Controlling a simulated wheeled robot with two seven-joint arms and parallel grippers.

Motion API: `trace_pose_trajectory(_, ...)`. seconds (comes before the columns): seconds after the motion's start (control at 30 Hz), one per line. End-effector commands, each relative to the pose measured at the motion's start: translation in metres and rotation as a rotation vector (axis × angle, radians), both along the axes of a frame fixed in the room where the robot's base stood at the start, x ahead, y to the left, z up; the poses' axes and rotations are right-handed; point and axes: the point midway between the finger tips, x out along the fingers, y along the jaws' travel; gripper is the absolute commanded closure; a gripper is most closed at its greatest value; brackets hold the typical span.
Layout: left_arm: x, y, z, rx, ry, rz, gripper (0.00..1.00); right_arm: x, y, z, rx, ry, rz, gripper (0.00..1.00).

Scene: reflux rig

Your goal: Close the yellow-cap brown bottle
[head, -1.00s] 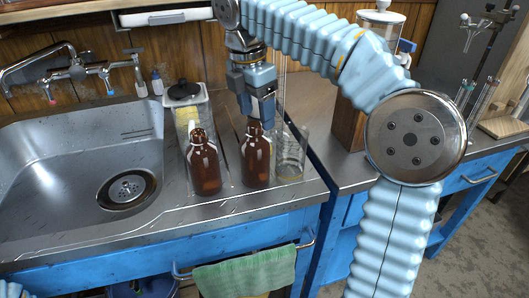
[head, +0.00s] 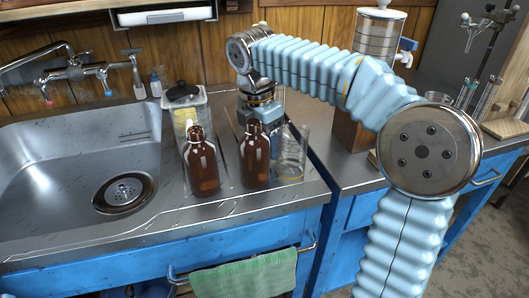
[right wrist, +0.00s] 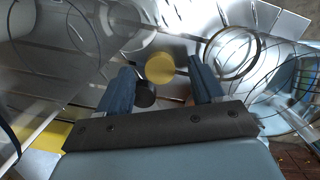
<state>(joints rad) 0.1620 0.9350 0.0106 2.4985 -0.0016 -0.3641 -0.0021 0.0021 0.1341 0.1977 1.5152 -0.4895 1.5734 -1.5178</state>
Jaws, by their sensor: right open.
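Two brown glass bottles stand upright on the steel counter right of the sink: a left one (head: 202,168) and a right one (head: 255,160). Neither shows a yellow cap in the head view. My right gripper (head: 262,112) is low behind the right bottle, which partly hides it. In the right wrist view its two blue fingers (right wrist: 160,68) are apart, with nothing clamped. A round yellow cap (right wrist: 159,69) shows between and beyond the fingertips. A dark disc (right wrist: 145,94) is just below it there. My left gripper is out of view.
A glass beaker (head: 291,160) stands close right of the right bottle. A clear container with a black lid (head: 183,91) stands behind the left bottle. The sink (head: 75,165) is at left. A green towel (head: 245,275) hangs at the counter front.

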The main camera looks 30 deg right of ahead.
Motion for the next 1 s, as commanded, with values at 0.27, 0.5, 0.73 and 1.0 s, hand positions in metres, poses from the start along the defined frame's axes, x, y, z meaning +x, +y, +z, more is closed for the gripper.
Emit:
trace_pose_trajectory(0.27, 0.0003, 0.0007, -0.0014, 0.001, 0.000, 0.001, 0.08, 0.0000, -0.0007, -0.0067, 0.000, -0.001, 0.000, 0.33)
trace_pose_trajectory(0.5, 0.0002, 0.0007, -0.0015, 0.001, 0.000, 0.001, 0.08, 0.0001, -0.0006, -0.0065, 0.000, -0.001, 0.000, 0.45)
trace_pose_trajectory(0.73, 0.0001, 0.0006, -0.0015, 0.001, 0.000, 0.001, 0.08, 0.0001, -0.0006, -0.0065, 0.000, -0.001, 0.000, 0.80)
trace_pose_trajectory(1.0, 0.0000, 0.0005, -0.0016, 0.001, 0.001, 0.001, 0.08, 0.0001, -0.0006, -0.0064, 0.000, -0.001, 0.000, 0.92)
